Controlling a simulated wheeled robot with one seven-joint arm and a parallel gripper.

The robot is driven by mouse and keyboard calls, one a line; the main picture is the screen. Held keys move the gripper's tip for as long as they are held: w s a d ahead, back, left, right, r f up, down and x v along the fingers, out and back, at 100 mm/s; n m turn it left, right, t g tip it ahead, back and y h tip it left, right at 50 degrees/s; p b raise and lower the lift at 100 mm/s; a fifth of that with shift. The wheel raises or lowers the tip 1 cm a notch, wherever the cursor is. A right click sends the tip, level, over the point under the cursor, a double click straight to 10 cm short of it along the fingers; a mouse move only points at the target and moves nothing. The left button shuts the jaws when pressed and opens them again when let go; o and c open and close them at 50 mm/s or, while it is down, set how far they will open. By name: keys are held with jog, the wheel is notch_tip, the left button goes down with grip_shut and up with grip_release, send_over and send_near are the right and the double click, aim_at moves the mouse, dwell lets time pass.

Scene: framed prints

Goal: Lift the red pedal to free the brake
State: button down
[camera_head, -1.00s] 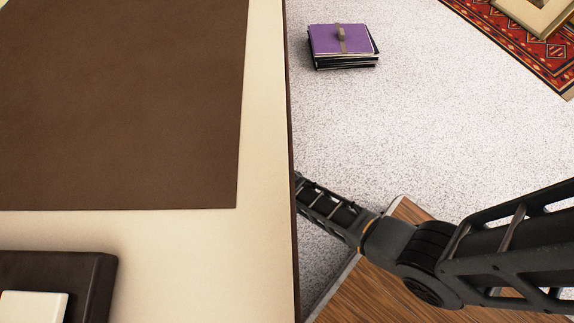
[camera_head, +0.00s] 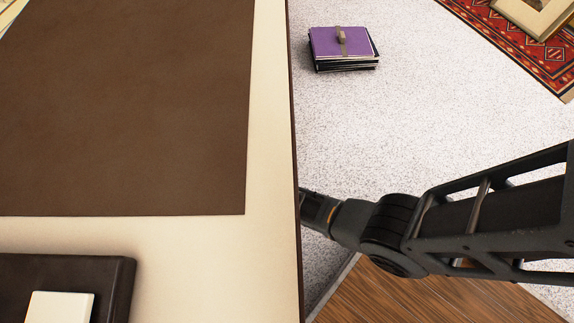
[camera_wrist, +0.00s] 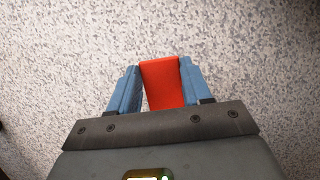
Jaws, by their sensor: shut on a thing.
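The red pedal (camera_wrist: 161,84) shows in the wrist view as a flat red piece between the two blue fingers of my gripper (camera_wrist: 158,78). My gripper is shut on it, with a finger along each side. The speckled floor lies behind it. In the head view my arm reaches down under the table's right edge, so the gripper and the pedal are hidden there. The brake itself cannot be made out in either view.
A cream table (camera_head: 275,130) with a brown mat (camera_head: 130,100) fills the left. A dark tray (camera_head: 115,285) holds a white block (camera_head: 62,307). A purple-topped stack (camera_head: 340,50) and a patterned rug (camera_head: 520,40) lie on the pale carpet (camera_head: 430,120). Wood flooring (camera_head: 400,295) is near.

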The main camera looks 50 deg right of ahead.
jog(key=shift+w+a+r+g+h, duration=0.25)
jog(key=shift+r+g+h, duration=0.15)
jog(key=shift+g+h, duration=0.1)
dwell(0.3)
jog(key=shift+c, duration=2.4)
grip_release()
jog(key=p+v, duration=0.3)
jog(key=v, duration=0.4)
jog(key=shift+w+r, duration=0.15)
jog(key=shift+r, duration=0.2)
jog(key=shift+a, duration=0.1)
